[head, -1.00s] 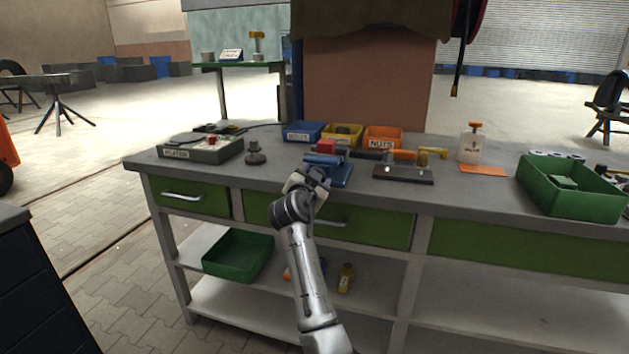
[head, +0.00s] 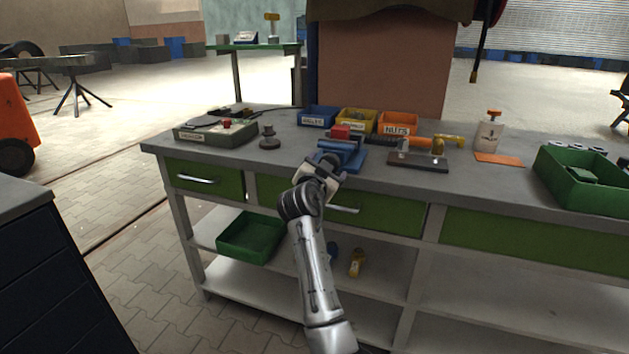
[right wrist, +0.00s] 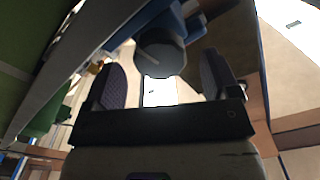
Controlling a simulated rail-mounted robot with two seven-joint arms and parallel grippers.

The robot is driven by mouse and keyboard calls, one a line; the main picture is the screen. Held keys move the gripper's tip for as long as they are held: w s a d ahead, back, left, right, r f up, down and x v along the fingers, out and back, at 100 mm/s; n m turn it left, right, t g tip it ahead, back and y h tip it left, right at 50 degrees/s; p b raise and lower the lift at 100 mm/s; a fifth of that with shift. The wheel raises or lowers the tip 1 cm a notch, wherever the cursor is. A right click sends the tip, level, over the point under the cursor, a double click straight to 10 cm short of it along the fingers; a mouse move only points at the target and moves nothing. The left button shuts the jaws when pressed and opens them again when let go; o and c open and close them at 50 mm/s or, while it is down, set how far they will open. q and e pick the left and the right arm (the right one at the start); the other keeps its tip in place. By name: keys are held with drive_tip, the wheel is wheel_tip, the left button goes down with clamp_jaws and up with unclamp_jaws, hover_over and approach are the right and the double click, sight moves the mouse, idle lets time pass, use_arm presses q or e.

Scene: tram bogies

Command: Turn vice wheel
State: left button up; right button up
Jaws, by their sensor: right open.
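Gaps show between the wheel and both fingers. My left gripper is not in view.
Blue, yellow and orange bins (head: 397,124) stand behind the vice. A dark plate with an orange and yellow tool (head: 418,162) lies right of it. A dark round stand (head: 269,140) and a tester box (head: 215,132) are left. Green drawers (head: 385,212) sit below the benchtop.

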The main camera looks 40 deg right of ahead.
drive_tip(key=p+v, duration=0.3)
drive_tip(key=v, duration=0.8)
drive_tip(key=shift+a, duration=0.15)
